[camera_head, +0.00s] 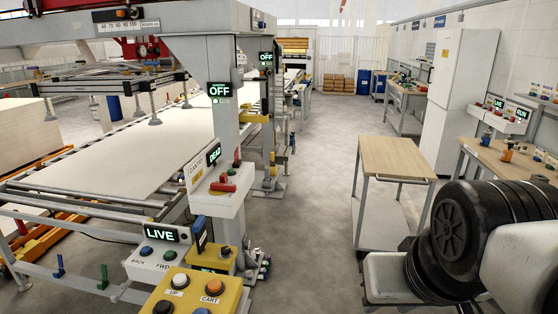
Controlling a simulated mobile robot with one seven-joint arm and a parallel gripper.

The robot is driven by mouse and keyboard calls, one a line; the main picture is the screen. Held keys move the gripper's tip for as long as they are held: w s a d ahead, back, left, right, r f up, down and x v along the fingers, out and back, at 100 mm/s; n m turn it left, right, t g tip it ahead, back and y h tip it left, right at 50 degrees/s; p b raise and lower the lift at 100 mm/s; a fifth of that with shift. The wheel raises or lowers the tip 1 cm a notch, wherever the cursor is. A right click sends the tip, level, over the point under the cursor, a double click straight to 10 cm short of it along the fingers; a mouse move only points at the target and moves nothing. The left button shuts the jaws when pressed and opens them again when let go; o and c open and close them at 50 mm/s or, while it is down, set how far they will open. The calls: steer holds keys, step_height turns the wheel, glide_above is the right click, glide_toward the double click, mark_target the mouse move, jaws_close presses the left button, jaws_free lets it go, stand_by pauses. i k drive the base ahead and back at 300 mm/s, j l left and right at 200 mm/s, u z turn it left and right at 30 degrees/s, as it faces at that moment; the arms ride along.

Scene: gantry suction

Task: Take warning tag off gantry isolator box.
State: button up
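A pale box on the gantry post, which looks like the gantry isolator box (205,205), stands left of centre. It has a small plate that seems to read GANTRY (195,173), a lit display reading DEAD (214,155), a red handle-like part (222,187) and small red and green parts above it. I cannot tell which of these small parts, if any, is the warning tag. My black and white arm links fill the lower right, well apart from the box. My gripper is not in view.
A yellow button box (195,292) and a white control box with a LIVE display (160,235) stand below the isolator box. A wood-topped trolley (395,160) stands right of centre. The grey floor (310,200) between gantry and trolley is clear. A workbench (500,160) is at right.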

mark_target(237, 163)
steer(key=i+l+u, duration=0.1)
steer(key=i+l, duration=0.3)
steer(key=i+l+u, duration=0.1)
steer(key=i+l, duration=0.3)
steer(key=l, duration=0.2)
steer(key=i+l+u, duration=0.1)
steer(key=i, duration=0.65)
steer(key=i+l+u, duration=0.1)
steer(key=i, duration=0.65)
steer(key=i+j, duration=0.4)
steer(key=i, duration=0.15)
steer(key=i+j+u, duration=0.1)
steer(key=i+j, duration=0.35)
steer(key=i, duration=0.1)
